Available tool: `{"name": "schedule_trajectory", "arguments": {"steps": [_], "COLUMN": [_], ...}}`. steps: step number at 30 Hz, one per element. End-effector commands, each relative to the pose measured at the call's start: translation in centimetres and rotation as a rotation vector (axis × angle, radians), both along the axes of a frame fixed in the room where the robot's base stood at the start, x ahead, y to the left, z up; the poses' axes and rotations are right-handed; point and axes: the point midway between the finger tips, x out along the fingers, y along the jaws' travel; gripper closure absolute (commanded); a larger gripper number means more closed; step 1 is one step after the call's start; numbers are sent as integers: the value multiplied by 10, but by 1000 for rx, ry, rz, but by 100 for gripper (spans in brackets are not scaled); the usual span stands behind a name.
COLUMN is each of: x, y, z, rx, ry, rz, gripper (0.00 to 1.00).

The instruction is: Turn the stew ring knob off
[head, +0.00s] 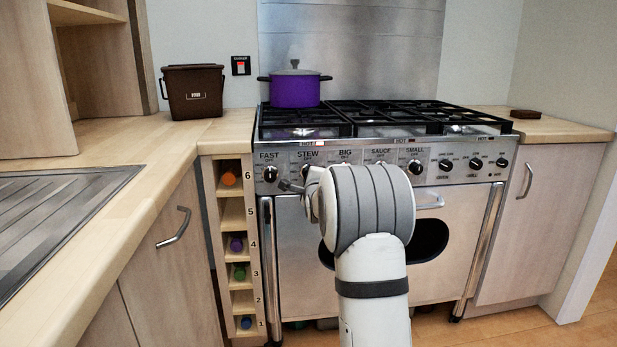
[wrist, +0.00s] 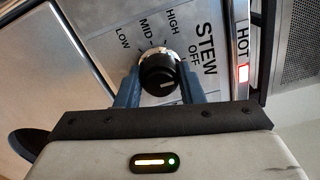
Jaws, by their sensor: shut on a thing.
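The stew ring knob (wrist: 158,76) is black and round, on the steel panel in the wrist view. Its scale reads LOW, MID, HIGH and OFF beside the word STEW. The knob's white mark lies on its right half, toward the OFF side; I cannot tell whether it lines up exactly with OFF. My gripper (wrist: 158,88) is shut on the knob, one blue-grey finger on each side. In the head view my gripper (head: 301,184) is at the stew knob (head: 308,171), second from left, partly hidden by my wrist.
A red lamp (wrist: 243,74) beside HOT is lit. A purple pot (head: 295,90) stands on the back left of the hob. The fast knob (head: 270,174) is close on the left. My arm hides part of the oven door (head: 290,240).

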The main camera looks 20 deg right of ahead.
Motion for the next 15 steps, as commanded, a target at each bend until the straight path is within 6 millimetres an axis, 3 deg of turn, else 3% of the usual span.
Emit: {"name": "schedule_trajectory", "arguments": {"steps": [8,15], "x": [1,1], "y": [1,1], "z": [2,1], "rx": [-2,-1], "ry": [-3,-1], "rz": [2,2], "gripper": [44,44]}}
